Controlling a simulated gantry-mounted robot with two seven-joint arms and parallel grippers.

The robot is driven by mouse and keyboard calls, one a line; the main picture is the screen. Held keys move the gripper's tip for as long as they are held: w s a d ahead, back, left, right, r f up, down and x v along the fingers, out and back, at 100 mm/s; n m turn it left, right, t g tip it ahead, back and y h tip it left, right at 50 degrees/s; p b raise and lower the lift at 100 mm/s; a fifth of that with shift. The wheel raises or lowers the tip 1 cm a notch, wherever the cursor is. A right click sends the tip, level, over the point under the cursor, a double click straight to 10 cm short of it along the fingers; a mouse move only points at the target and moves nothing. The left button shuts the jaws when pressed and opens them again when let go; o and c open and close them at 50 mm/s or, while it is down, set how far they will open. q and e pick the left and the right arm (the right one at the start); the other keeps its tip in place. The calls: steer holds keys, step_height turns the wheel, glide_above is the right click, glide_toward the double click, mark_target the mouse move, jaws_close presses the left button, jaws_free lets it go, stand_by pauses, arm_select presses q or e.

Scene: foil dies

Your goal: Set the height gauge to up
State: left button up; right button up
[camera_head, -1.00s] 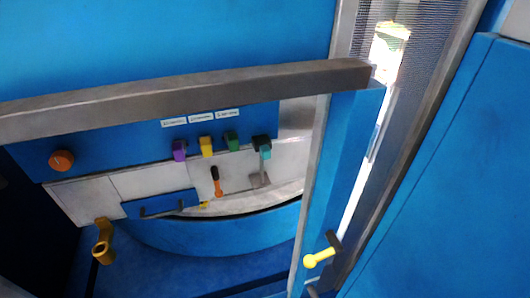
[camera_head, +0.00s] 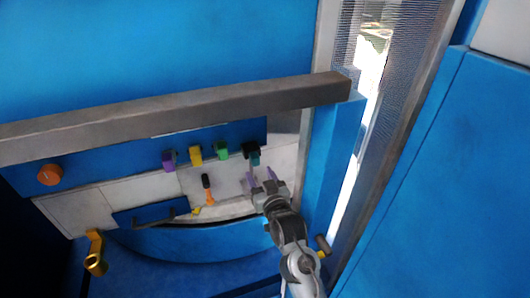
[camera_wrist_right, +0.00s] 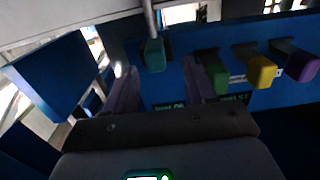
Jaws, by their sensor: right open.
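My right gripper (camera_head: 262,176) is raised in front of the control panel, its two purple fingers apart with nothing between them. A teal block handle (camera_head: 255,158) on a metal rod is just beyond the fingertips. In the right wrist view, this teal handle (camera_wrist_right: 154,53) lies ahead of the gap between the fingers (camera_wrist_right: 163,82), apart from them. No readable label shows which control is the height gauge. An orange lever with a black tip (camera_head: 207,190) stands left of the gripper. My left gripper is not in view.
Purple (camera_head: 169,160), yellow (camera_head: 196,155) and green (camera_head: 222,150) block handles line the panel left of the teal one. A grey bar (camera_head: 180,115) crosses above. A blue post (camera_head: 330,150) stands close to the right. An orange knob (camera_head: 50,174) is far left.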

mark_target(256, 163)
steer(key=shift+w+d+r+t, duration=0.15)
steer(key=shift+w+r+t, duration=0.15)
steer(key=shift+w+r, duration=0.15)
steer(key=shift+w, duration=0.3)
steer(key=b+x, duration=0.1)
steer(key=x, duration=0.1)
steer(key=b+x, duration=0.2)
steer(key=shift+w+f, duration=0.25)
steer(key=shift+w, duration=0.1)
steer(key=shift+b+x, duration=0.85)
steer(key=shift+x, duration=0.15)
steer(key=shift+r, duration=0.15)
steer(key=shift+c, duration=0.4)
jaws_close()
